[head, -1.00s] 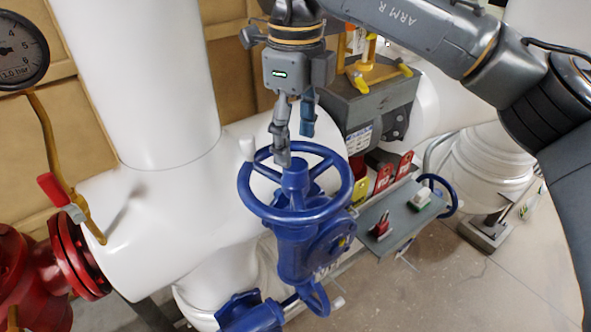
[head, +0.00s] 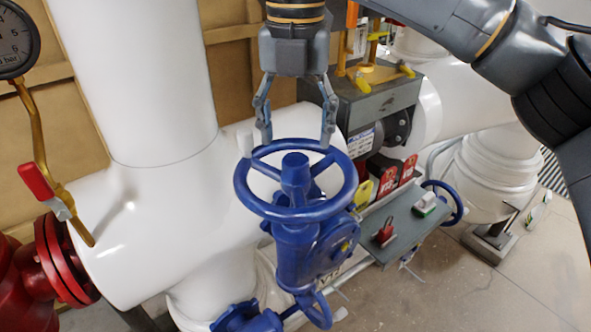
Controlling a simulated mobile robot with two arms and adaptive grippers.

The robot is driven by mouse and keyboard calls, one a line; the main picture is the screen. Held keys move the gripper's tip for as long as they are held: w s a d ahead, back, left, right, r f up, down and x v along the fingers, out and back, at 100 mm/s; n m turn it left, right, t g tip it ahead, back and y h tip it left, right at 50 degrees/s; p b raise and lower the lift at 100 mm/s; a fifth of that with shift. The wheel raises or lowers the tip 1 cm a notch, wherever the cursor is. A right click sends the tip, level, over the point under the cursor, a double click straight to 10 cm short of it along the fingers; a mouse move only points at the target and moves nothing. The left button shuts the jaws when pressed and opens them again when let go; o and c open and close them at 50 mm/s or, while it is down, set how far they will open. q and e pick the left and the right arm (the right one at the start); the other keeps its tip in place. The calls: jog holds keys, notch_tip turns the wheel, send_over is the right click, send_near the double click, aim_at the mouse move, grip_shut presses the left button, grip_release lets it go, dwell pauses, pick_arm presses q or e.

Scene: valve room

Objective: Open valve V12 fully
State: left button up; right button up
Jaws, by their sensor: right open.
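A blue valve with a round handwheel (head: 345,185) stands at the centre in the head view, its stem hub (head: 295,170) rising through the wheel. Its blue body (head: 297,258) is below. My left gripper is not in view.
A thick white pipe (head: 140,80) rises behind left. A red flange (head: 62,262), gauge (head: 14,40) and red-handled small valve (head: 38,182) are at left. A grey shelf (head: 400,225) with a red padlock (head: 385,232) and red tags (head: 384,184) sits right of the wheel. Another blue handwheel (head: 448,200) is beyond.

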jog(key=shift+m, duration=0.8)
